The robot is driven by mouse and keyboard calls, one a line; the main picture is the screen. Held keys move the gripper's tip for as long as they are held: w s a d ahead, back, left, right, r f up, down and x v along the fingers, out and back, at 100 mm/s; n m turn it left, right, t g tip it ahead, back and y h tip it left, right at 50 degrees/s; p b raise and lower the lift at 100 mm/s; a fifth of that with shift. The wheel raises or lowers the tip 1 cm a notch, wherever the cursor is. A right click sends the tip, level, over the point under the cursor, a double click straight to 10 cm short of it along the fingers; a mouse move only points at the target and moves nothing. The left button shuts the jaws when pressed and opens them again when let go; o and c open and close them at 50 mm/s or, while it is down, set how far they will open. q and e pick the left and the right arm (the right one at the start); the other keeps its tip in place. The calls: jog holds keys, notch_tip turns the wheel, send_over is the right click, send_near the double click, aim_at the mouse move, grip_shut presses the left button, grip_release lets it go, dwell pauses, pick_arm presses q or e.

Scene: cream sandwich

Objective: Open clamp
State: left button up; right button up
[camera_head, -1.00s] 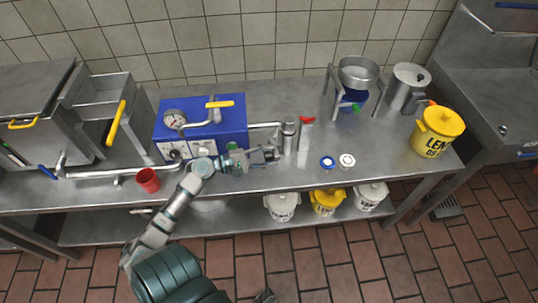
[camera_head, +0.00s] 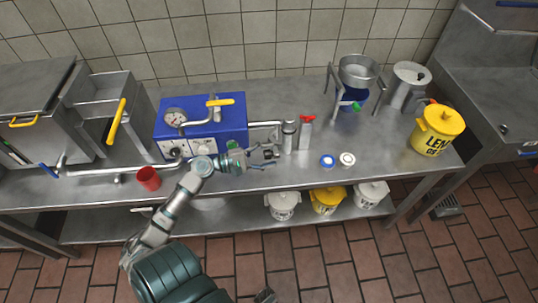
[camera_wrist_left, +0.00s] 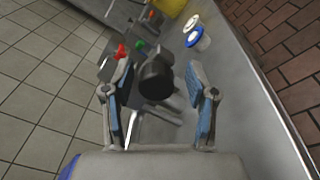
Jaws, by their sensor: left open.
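My left gripper (camera_head: 271,156) is open at the front of the pipe end, beside the blue machine (camera_head: 228,125). In the left wrist view its two blue-padded fingers (camera_wrist_left: 158,78) are spread, with a dark round-ended part (camera_wrist_left: 156,82) between them and no clear contact. A metal pipe (camera_head: 265,124) runs from the machine to an upright metal cylinder (camera_head: 289,138). A grey piece with a red top (camera_head: 305,132) stands just right of it; the red top (camera_wrist_left: 121,51) also shows in the left wrist view. I cannot tell clearly which part is the clamp.
A blue-rimmed lid (camera_head: 327,161) and a white lid (camera_head: 347,159) lie right of the pipe end. A red cup (camera_head: 148,179) stands near the front edge. A yellow bucket (camera_head: 437,131) is at the far right. The steel table (camera_head: 390,150) has free room between.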

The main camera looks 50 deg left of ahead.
pick_arm(q)
jog(key=v, duration=1.1)
jog(key=shift+s+a, duration=0.15)
jog(key=shift+s, duration=0.1)
